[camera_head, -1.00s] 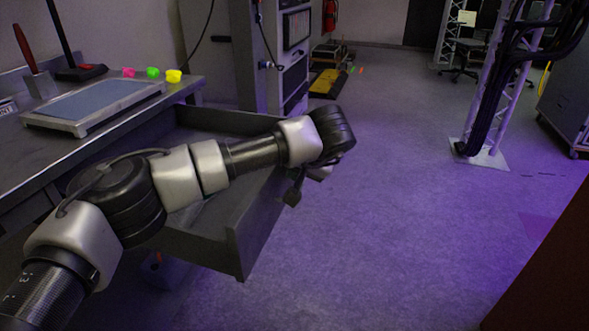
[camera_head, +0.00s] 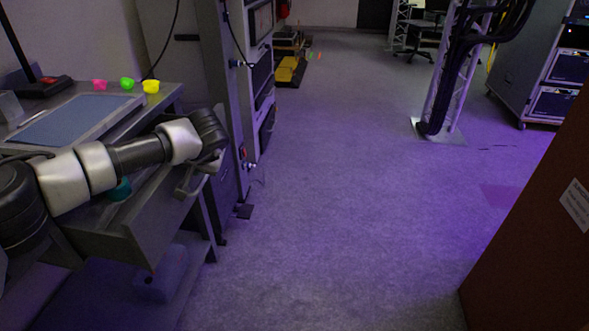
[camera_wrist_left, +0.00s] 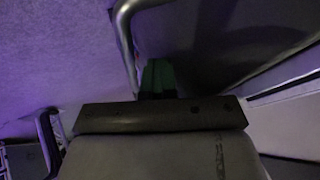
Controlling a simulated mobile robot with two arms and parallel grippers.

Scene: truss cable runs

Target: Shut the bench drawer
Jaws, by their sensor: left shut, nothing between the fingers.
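The bench drawer (camera_head: 160,213) is a grey metal drawer, partly open under the bench top. Its front panel stands out past the bench edge, and a teal item (camera_head: 120,190) shows inside. My left arm reaches across above the drawer, with its wrist at the drawer front beside the handle (camera_head: 184,190). In the left wrist view my left gripper (camera_wrist_left: 157,78) is shut and empty, its fingertips close to the grey drawer front (camera_wrist_left: 210,45) and the curved handle bar (camera_wrist_left: 124,35). I cannot tell whether they touch. My right gripper is not in view.
The bench top holds a blue-grey mat (camera_head: 75,120) and pink, green and yellow pieces (camera_head: 126,83). A blue bin (camera_head: 162,275) sits on the lower shelf. A grey rack (camera_head: 262,75) stands beyond the bench. The floor to the right is clear up to a brown panel (camera_head: 540,230).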

